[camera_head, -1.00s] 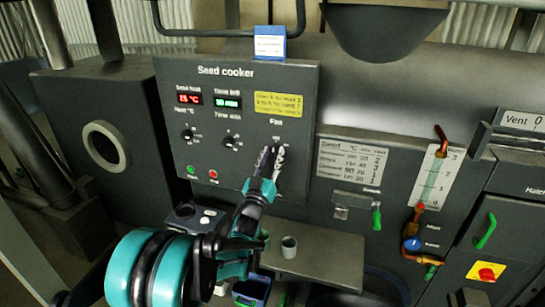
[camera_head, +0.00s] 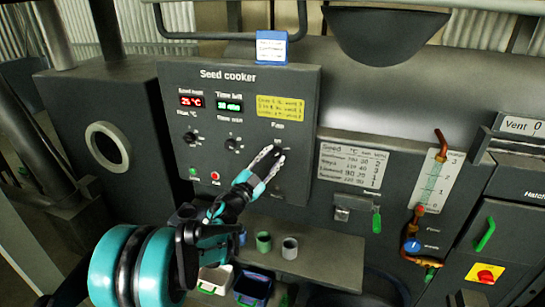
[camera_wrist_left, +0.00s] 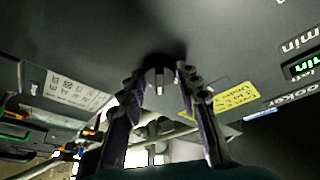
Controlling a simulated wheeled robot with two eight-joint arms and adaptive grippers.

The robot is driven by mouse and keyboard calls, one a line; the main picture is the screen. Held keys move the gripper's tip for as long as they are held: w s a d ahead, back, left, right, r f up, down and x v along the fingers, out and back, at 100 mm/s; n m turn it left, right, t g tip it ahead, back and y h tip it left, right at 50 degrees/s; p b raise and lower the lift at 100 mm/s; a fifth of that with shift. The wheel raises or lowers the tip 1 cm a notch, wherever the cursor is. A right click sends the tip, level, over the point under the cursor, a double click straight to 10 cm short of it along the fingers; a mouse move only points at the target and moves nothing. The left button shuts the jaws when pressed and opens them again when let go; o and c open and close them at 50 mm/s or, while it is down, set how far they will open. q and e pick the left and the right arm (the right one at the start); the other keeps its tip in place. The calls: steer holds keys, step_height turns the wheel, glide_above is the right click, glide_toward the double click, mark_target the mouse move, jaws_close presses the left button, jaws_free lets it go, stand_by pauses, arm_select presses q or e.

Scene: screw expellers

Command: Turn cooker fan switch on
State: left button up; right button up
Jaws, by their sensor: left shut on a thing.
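The dark seed cooker panel (camera_head: 255,193) faces me, with the word "Fan" below a yellow label. The cooker fan switch shows in the left wrist view as a small dark round knob with a pale bar (camera_wrist_left: 159,82). My left gripper (camera_head: 268,157) reaches up from the lower left to the panel below the word "Fan". In the left wrist view its two fingers (camera_wrist_left: 160,85) stand on either side of the knob and are shut on it. In the head view the fingers hide most of the switch. My right gripper is not in view.
Two other knobs (camera_head: 191,138) (camera_head: 232,145), a green and a red button (camera_head: 215,176) sit left of the gripper. A shelf (camera_head: 330,258) with small cups (camera_head: 289,248) lies below. A seed table plate (camera_head: 352,166) is to the right.

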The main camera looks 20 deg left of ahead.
arm_select(q)
steer(key=shift+r+m+g+h+p, duration=0.1)
steer(key=shift+m+g+h+p, duration=0.4)
steer(key=shift+m, duration=0.8)
steer(key=o, duration=1.2)
steer(key=shift+c, duration=0.2)
steer(key=v, duration=1.2)
steer(key=shift+r, duration=0.1)
steer(key=shift+r, duration=0.1)
